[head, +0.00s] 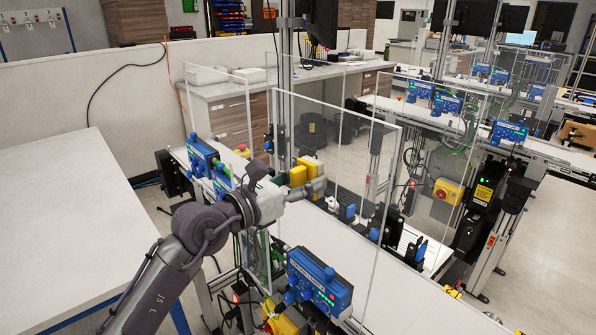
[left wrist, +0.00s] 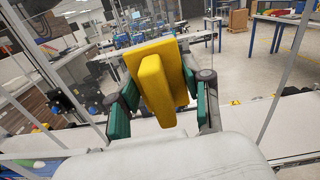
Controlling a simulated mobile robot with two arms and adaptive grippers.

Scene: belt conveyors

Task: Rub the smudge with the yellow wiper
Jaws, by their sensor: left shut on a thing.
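The yellow wiper (head: 312,164) is held by my left gripper (head: 299,178) just above the conveyor, close to the upright clear panel (head: 345,165). In the left wrist view the wiper (left wrist: 160,82) is a yellow block with a ridge-like handle. It stands between the two green finger pads of my left gripper (left wrist: 163,100), which is shut on it. I cannot make out the smudge in either view. I cannot tell whether the wiper touches the panel. My right gripper is not in view.
Clear guard panels stand around the conveyor (head: 330,250). Blue control boxes (head: 320,280) line its near side. A white table (head: 60,215) is at the left. A counter with wooden drawers (head: 235,115) stands behind. Another conveyor line (head: 500,130) runs at the right.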

